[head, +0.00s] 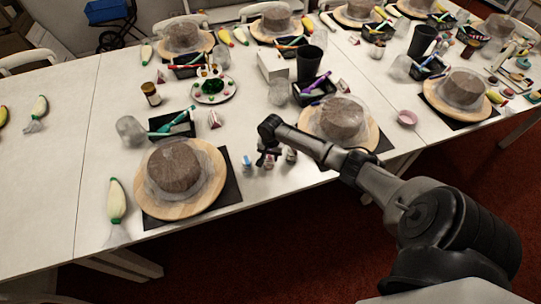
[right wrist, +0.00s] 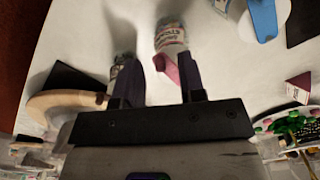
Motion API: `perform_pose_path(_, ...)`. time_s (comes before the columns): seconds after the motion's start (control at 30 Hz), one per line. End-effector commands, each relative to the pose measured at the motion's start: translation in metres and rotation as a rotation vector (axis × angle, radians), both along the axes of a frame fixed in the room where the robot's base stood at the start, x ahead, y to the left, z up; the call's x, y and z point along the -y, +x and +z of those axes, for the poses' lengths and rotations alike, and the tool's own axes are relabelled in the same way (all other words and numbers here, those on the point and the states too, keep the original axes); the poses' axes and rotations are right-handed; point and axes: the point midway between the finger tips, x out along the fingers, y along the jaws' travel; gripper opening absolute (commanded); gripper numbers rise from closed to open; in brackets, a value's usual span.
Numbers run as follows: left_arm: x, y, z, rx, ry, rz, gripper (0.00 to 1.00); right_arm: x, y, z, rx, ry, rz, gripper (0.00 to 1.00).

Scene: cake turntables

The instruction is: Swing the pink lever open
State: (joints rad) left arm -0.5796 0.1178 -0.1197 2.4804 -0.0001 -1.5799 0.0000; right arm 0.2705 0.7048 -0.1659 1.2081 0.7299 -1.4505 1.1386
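The pink lever (right wrist: 166,66) shows in the right wrist view as a small pink flap at the near end of a clear bottle (right wrist: 170,36) with a printed label. My right gripper (right wrist: 161,78) is open, with its two dark fingers spread either side of the lever; the right finger is the closer one. I cannot tell whether either finger touches the lever. In the head view my right gripper (head: 268,154) is over the small bottles at the table's front edge, and the pink lever cannot be made out there. My left gripper is not in view.
A small bottle with a blue top (head: 247,161) stands left of the gripper. Covered cakes on wooden turntables stand to the left (head: 150,205) and right (head: 372,135). A dark tray (head: 186,130) and a decorated plate (head: 232,94) lie behind. The far left tabletop is mostly clear.

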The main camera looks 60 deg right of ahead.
Motion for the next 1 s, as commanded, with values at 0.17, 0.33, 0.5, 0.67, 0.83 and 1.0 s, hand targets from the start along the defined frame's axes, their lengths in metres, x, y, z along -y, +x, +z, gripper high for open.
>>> perform_pose_path(0.17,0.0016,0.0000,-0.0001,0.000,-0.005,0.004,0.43,0.0001,0.0001,-0.0007,0.000,0.000,0.000,0.37)
perform_pose_path(0.33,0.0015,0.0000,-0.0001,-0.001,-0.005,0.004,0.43,-0.0001,0.0002,-0.0006,0.000,0.000,0.000,0.31)
perform_pose_path(0.5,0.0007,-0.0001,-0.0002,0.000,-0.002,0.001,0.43,0.0000,0.0002,-0.0005,0.000,0.000,0.000,0.15)
perform_pose_path(0.67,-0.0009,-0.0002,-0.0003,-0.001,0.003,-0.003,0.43,0.0001,0.0001,-0.0004,0.000,0.000,0.000,0.00)
perform_pose_path(0.83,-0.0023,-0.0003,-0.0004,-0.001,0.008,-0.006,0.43,0.0002,0.0002,-0.0003,0.000,0.000,0.001,0.00)
perform_pose_path(1.0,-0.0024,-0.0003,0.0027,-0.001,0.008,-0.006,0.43,0.0007,-0.0005,0.0007,0.000,0.000,0.018,0.00)
